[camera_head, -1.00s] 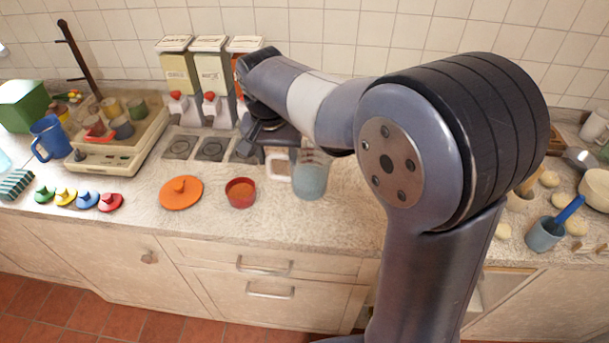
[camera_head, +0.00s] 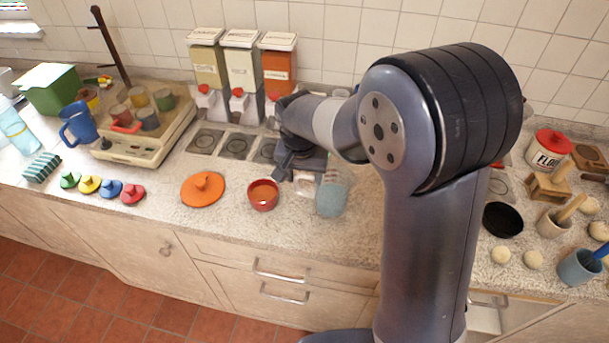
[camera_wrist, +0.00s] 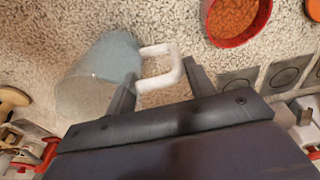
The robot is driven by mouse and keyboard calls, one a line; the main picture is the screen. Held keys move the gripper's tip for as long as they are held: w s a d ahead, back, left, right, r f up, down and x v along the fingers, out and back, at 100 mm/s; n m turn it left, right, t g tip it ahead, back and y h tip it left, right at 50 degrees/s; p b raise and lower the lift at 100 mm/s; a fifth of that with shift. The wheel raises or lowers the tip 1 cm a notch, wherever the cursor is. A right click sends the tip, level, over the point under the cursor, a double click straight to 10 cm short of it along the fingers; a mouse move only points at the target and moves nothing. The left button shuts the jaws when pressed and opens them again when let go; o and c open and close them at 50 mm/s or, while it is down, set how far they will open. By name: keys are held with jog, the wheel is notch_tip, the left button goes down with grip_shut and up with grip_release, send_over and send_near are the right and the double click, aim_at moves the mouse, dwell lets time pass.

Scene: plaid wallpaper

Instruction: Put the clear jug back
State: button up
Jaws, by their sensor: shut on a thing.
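The clear jug (camera_head: 331,198) is see-through and bluish, with a white handle (camera_wrist: 165,65). In the head view it is at the counter's front part, right of the red bowl. In the wrist view the jug (camera_wrist: 97,75) is at upper left. My gripper (camera_wrist: 160,90) is shut on the jug's handle, with one finger on each side of it. In the head view my gripper (camera_head: 301,172) is partly hidden by my arm. I cannot tell whether the jug's base touches the counter.
A red bowl (camera_head: 263,195) with orange contents and an orange lid (camera_head: 203,188) lie left of the jug. Three dispensers (camera_head: 243,65) stand behind, with square pads (camera_head: 235,146) before them. A dark pan (camera_head: 502,220) and a flour canister (camera_head: 548,150) are at right.

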jog(key=shift+f, duration=0.35)
jog(key=shift+f, duration=0.15)
jog(key=o, duration=1.2)
jog(key=r, duration=0.4)
jog(key=s+r, duration=0.1)
jog(key=r, duration=0.3)
jog(key=s+r+b, duration=0.1)
jog(key=r, duration=0.3)
jog(key=shift+a+r, duration=0.1)
jog(key=shift+a, duration=0.2)
